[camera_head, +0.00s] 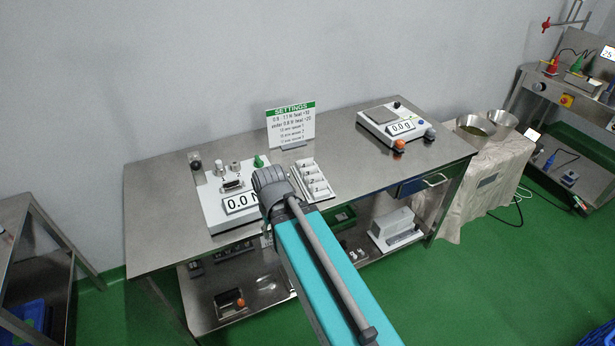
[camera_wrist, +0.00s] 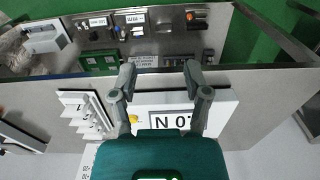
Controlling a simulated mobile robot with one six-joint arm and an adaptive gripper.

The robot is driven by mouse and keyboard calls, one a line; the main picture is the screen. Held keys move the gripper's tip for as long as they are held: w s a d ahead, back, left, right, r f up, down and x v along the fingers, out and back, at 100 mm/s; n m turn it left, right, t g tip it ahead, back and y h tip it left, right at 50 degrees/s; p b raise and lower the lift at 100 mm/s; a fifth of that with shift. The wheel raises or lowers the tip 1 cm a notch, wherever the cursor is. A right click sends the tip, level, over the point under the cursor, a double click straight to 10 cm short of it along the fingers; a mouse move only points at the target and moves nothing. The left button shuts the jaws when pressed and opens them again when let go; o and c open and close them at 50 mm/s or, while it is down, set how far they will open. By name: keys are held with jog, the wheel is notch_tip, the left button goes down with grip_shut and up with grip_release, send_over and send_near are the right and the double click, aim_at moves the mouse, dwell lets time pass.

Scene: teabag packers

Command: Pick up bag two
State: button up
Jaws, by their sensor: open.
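A pale tray (camera_head: 326,196) on the steel table holds several small white bags (camera_head: 314,178) in a row. The tray also shows at the left in the wrist view (camera_wrist: 101,97), with its bags (camera_wrist: 84,117). The bag numbers are too small to read surely, so I cannot tell which is bag two. My gripper (camera_wrist: 159,78) is open, with nothing between its fingers. In the wrist view its fingers appear over the front of the white force tester, to the right of the tray. In the head view my arm hides the gripper.
The white force tester (camera_head: 213,206) reads 0.0 N beside the tray. A settings sign (camera_head: 291,125) stands behind. A scale (camera_head: 389,122) reading 0.0 g is at the right. The table's left end (camera_head: 157,215) is clear. A lower shelf (camera_head: 200,310) holds several items.

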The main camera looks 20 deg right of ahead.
jog(key=shift+w+d, duration=0.1)
jog(key=shift+d, duration=0.2)
